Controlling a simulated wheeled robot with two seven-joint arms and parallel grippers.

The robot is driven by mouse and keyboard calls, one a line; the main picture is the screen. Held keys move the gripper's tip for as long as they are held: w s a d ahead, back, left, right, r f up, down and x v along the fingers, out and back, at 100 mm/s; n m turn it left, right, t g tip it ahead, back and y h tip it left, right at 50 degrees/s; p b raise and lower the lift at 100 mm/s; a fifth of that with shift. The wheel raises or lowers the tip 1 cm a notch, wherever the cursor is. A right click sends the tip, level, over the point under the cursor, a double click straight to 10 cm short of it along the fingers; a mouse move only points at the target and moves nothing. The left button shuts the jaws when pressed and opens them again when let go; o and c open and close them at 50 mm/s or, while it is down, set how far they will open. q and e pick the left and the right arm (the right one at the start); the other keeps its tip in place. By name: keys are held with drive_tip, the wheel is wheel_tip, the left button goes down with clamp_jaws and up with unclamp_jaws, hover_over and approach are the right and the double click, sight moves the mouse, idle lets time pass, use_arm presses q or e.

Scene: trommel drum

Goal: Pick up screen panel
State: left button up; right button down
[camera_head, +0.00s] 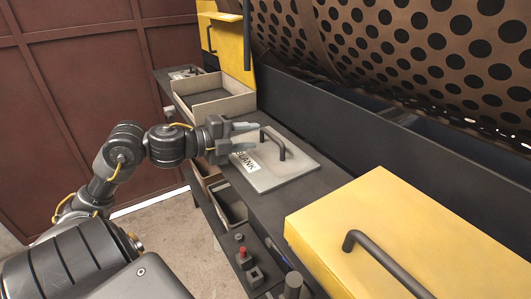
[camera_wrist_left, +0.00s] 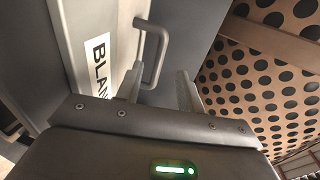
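A flat pale grey panel (camera_head: 290,172) labelled BLANK lies on the dark ledge, with a dark bar handle (camera_head: 280,148) standing up from it. No holes show in this panel. My left gripper (camera_head: 256,136) is open and empty, over the panel's near-left part, with its fingers pointing at the handle. In the left wrist view the label and panel (camera_wrist_left: 82,45) are at the left. The handle (camera_wrist_left: 160,45) stands just ahead of the finger gap (camera_wrist_left: 160,72), and I cannot tell if a finger touches it. My right gripper is not in view.
A perforated brown drum (camera_head: 400,45) rises behind the ledge. A yellow cover (camera_head: 400,225) with a black handle is at the front right. An open tray (camera_head: 212,98) and a raised yellow lid (camera_head: 228,45) are at the far left. Small controls (camera_head: 245,262) sit below the ledge.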

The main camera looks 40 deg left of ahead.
sight(266, 133)
use_arm(q)
drive_tip(key=shift+w+r+p, duration=0.1)
drive_tip(key=shift+w+p, duration=0.2)
drive_tip(key=shift+w, duration=0.1)
drive_tip(key=x, duration=0.1)
drive_tip(key=p+x, duration=0.2)
drive_tip(key=shift+w+a, duration=0.25)
drive_tip(key=shift+w, duration=0.05)
drive_tip(key=shift+w+d+f, duration=0.15)
drive_tip(key=shift+w+f, duration=0.2)
drive_tip(key=shift+w, duration=0.1)
drive_tip(key=shift+s, duration=0.1)
drive_tip(key=shift+c, duration=1)
clamp_jaws()
